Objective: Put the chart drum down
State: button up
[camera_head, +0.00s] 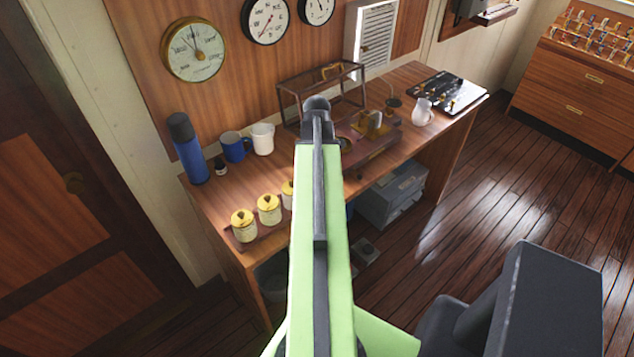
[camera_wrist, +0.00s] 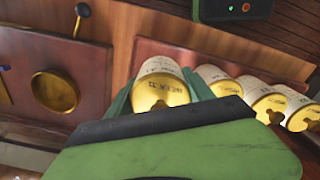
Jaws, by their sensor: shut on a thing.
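The chart drum (camera_wrist: 160,92) is a white cylinder with printed marks and a gold end, seen in the wrist view. My gripper (camera_wrist: 158,97) is shut on it, with a green jaw on either side. Several like drums (camera_wrist: 262,97) stand in a row to its right; in the head view, some of these yellow-topped drums (camera_head: 243,224) stand at the desk's front left. Their reddish wooden rack (camera_wrist: 285,62) runs behind the held drum. Whether the held drum touches the rack is unclear. My green arm hides the gripper and held drum in the head view.
A wooden instrument with a brass cup (camera_wrist: 53,91) lies left in the wrist view. In the head view, the desk (camera_head: 222,192) also bears a blue flask (camera_head: 188,150), a blue mug (camera_head: 233,147), a white mug (camera_head: 262,138), an open-framed case (camera_head: 290,103) and a white jug (camera_head: 422,112).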

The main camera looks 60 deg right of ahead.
notch_tip(320, 180, down, 4)
jog(key=b, duration=0.3)
jog(key=shift+f+b, duration=0.15)
jog(key=shift+b, duration=0.2)
jog(key=shift+r, duration=0.25)
jog(key=shift+f, duration=0.2)
jog(key=o, duration=1.3)
jog(key=shift+r, duration=0.15)
notch_tip(320, 180, up, 12)
jog(key=p, duration=1.2)
jog(key=shift+r+p, duration=0.2)
jog(key=shift+p, duration=0.15)
jog(key=shift+f, duration=0.15)
